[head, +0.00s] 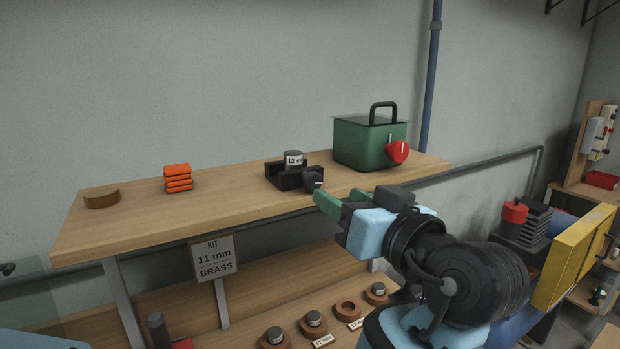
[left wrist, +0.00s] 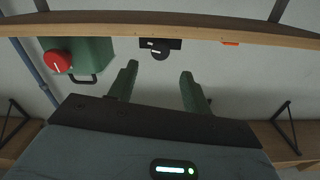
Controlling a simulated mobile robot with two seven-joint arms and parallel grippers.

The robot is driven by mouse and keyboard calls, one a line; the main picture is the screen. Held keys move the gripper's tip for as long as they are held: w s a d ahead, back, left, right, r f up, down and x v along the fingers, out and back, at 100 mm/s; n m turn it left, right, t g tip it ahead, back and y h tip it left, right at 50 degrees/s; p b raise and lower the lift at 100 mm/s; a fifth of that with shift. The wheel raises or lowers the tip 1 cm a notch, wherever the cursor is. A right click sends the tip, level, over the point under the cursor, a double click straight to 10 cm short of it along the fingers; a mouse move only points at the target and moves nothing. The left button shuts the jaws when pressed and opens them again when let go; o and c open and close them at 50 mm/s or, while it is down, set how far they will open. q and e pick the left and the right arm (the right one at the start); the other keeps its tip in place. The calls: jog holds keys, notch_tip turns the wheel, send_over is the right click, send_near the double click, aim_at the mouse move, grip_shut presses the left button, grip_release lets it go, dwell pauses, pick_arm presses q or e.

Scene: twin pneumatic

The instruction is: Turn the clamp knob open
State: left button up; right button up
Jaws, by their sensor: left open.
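A black clamp (head: 283,177) sits on the wooden shelf and holds a grey cylinder (head: 293,158) with an "12" label. Its round black clamp knob (head: 313,180), with a pale mark, faces the shelf's front edge. In the left wrist view, which is upside down, the knob (left wrist: 160,54) shows just beyond and between my fingertips. My left gripper (head: 336,198) is open and empty, with green fingers, in front of the shelf edge and apart from the knob. In the left wrist view the two fingers (left wrist: 158,70) are spread. My right gripper is not in view.
A green box (head: 360,145) with a black handle and red knob (head: 397,152) stands right of the clamp. Orange blocks (head: 178,178) and a brown ring (head: 101,198) lie to the left. A sign (head: 215,258) hangs below the shelf (head: 230,196). Labelled parts stand on the lower shelf.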

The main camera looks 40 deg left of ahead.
aim_at(315, 181)
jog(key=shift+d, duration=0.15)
pick_arm(q)
jog(key=x, duration=0.6)
jog(key=shift+a+p, duration=0.1)
jog(key=shift+p, duration=0.25)
jog(key=shift+w+a, duration=0.3)
jog(key=shift+a, duration=0.35)
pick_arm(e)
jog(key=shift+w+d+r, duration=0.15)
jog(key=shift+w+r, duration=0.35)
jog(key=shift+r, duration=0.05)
pick_arm(q)
jog(key=shift+c, duration=0.2)
